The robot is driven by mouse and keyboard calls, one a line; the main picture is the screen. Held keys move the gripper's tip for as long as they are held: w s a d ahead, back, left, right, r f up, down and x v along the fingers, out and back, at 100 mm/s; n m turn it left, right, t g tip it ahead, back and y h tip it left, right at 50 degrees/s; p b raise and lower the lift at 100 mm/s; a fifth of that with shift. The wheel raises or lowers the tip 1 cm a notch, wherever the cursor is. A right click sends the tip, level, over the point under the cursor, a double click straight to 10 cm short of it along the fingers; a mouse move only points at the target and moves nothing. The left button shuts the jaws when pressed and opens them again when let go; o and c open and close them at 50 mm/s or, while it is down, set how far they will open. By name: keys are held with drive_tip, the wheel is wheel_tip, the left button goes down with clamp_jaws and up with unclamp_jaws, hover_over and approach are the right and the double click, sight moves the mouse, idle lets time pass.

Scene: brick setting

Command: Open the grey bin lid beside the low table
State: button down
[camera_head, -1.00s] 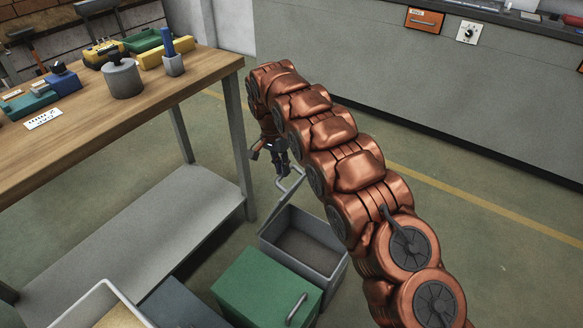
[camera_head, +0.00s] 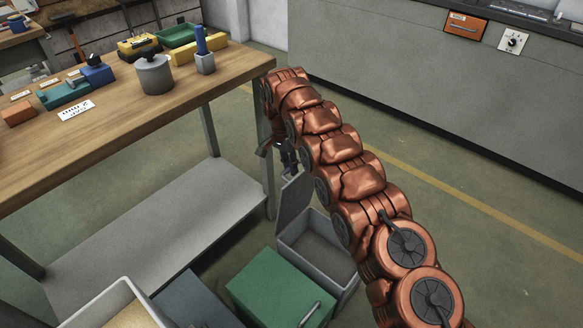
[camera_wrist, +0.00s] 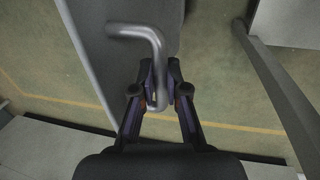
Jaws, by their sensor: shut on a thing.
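The grey bin (camera_head: 312,262) stands on the floor beside the wooden-topped table (camera_head: 165,105), its inside partly visible and empty-looking. Its grey lid (camera_head: 294,203) is raised, standing up steeply at the bin's far left edge. My gripper (camera_head: 288,160) is above the lid's top in the head view. In the wrist view, my gripper (camera_wrist: 158,88) is shut around one leg of the bent metal handle (camera_wrist: 135,32), with the lid (camera_wrist: 120,60) behind it. The arm hides part of the bin's right side.
A green-lidded bin (camera_head: 270,285) stands right in front of the grey bin, a dark blue-grey one (camera_head: 192,298) to its left. A table leg (camera_head: 266,150) is close to my gripper. Floor right of the arm is clear, up to a grey cabinet (camera_head: 400,60).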

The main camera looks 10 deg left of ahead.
drive_tip(key=shift+a+r, duration=0.1)
drive_tip(key=shift+r, duration=0.25)
drive_tip(key=c, duration=1.5)
unclamp_jaws()
drive_tip(key=shift+c, duration=0.2)
drive_tip(key=o, duration=0.4)
drive_tip(key=shift+f, duration=0.1)
drive_tip(key=shift+c, duration=0.2)
drive_tip(key=shift+d+f, duration=0.1)
drive_tip(key=shift+d, duration=0.15)
